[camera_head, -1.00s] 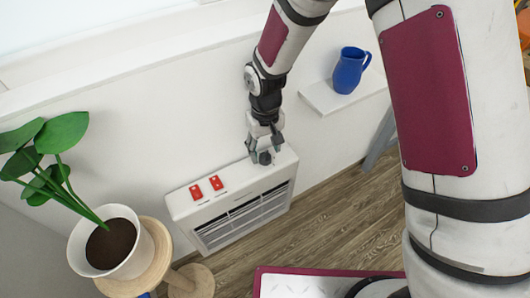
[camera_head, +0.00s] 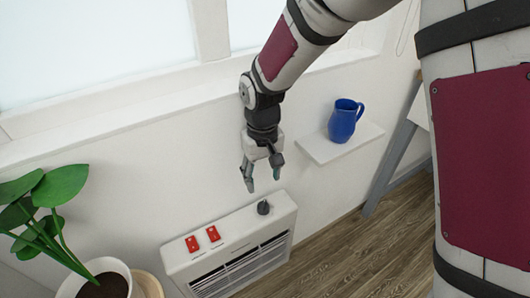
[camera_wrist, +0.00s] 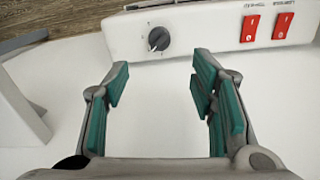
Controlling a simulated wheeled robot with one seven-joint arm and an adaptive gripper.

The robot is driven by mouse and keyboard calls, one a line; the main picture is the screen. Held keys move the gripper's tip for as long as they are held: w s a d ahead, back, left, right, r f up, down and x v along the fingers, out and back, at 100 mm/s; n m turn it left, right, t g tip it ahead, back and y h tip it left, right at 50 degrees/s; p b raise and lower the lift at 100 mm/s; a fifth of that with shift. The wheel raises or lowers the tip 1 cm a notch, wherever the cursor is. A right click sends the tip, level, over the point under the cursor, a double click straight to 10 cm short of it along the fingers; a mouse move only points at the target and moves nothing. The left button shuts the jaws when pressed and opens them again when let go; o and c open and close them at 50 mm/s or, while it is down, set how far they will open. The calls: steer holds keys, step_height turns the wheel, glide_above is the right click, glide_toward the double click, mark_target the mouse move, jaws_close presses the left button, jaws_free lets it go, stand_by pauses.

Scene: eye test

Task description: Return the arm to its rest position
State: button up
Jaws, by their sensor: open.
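My gripper (camera_head: 263,184) hangs from my arm, fingers pointing down, above the white heater in the head view. Its fingers are apart and nothing is between them. In the wrist view my gripper (camera_wrist: 157,85) shows its teal finger pads spread wide. The heater (camera_head: 240,228) has a dark knob (camera_head: 263,207) just below the fingertips, apart from them. The knob (camera_wrist: 159,39) also shows beyond the fingers in the wrist view.
Two red switches (camera_head: 203,239) sit on the heater's top, left of the knob. A blue pitcher (camera_head: 344,121) stands on a white wall shelf (camera_head: 358,144) to the right. A potted plant (camera_head: 52,190) is at the lower left. The wood floor (camera_head: 345,255) is partly bare.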

steer(key=s+d+r+m, duration=0.1)
steer(key=s+d+r, duration=0.5)
steer(key=d+r, duration=0.2)
steer(key=s+d+r+m, duration=0.2)
steer(key=s+d+r, duration=0.3)
steer(key=d+r, duration=0.35)
steer(key=s+d+r+m, duration=0.1)
steer(key=s+d, duration=0.2)
steer(key=s, duration=0.6)
steer(key=s+d+r+m, duration=0.1)
steer(key=s+d+m, duration=0.15)
steer(key=s, duration=0.75)
step_height(320, 180, up, 21)
steer(key=n+t+p, duration=0.1)
steer(key=t+p, duration=0.3)
steer(key=p, duration=1.5)
steer(key=shift+w+d+r, duration=0.15)
steer(key=shift+w+d, duration=0.1)
steer(key=shift+w, duration=0.05)
